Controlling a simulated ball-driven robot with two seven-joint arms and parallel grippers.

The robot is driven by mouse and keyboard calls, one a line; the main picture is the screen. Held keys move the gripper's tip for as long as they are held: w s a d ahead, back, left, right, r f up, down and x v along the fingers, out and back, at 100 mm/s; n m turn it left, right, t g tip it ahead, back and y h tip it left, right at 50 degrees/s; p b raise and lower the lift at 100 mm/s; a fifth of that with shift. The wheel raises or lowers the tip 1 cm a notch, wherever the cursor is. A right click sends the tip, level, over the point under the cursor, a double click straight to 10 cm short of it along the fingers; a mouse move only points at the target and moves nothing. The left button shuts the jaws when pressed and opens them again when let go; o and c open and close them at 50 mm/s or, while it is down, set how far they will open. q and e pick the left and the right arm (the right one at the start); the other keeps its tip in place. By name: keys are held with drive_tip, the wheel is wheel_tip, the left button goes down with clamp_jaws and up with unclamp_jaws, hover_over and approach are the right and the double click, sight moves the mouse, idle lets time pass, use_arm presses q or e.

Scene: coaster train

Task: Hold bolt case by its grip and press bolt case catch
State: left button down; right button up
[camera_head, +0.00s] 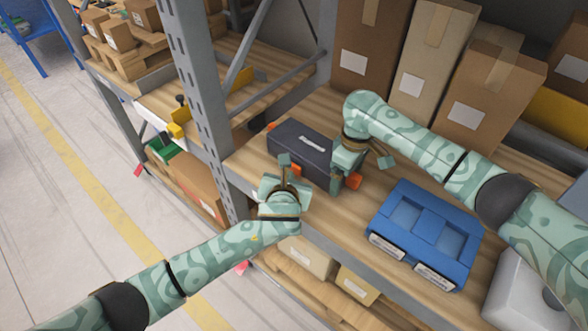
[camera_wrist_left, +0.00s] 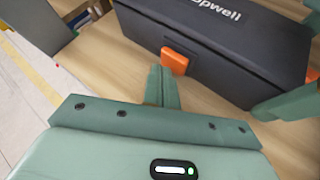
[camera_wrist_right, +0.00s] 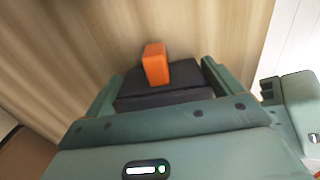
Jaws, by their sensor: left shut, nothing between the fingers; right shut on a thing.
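The bolt case (camera_head: 300,146) is a long dark grey box with a white label, lying on the wooden shelf; its lettering shows in the left wrist view (camera_wrist_left: 225,50). An orange catch (camera_wrist_left: 175,62) sits on its front face. My left gripper (camera_head: 285,160) is shut and empty, its fingertips (camera_wrist_left: 160,80) just beside the catch; I cannot tell whether they touch. My right gripper (camera_head: 347,160) is shut on the right end of the case. Its fingers (camera_wrist_right: 160,85) flank a dark part with an orange block (camera_wrist_right: 155,63) in the right wrist view. The grip itself is mostly hidden.
A blue tray (camera_head: 425,225) lies on the shelf to the right of the case. Tall cardboard boxes (camera_head: 430,60) stand behind. A grey rack post (camera_head: 200,90) rises left of the case. The shelf's front edge is close to my left gripper.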

use_arm(q)
drive_tip(key=shift+w+d, duration=0.35)
idle(0.7)
drive_tip(key=shift+s, duration=0.1)
drive_tip(key=shift+s+a, duration=0.6)
drive_tip(key=shift+a, duration=0.05)
drive_tip(key=s+a, duration=0.3)
drive_tip(key=shift+s+a+r, duration=0.1)
drive_tip(key=shift+s+a, duration=0.15)
drive_tip(key=shift+a, duration=0.05)
idle(1.1)
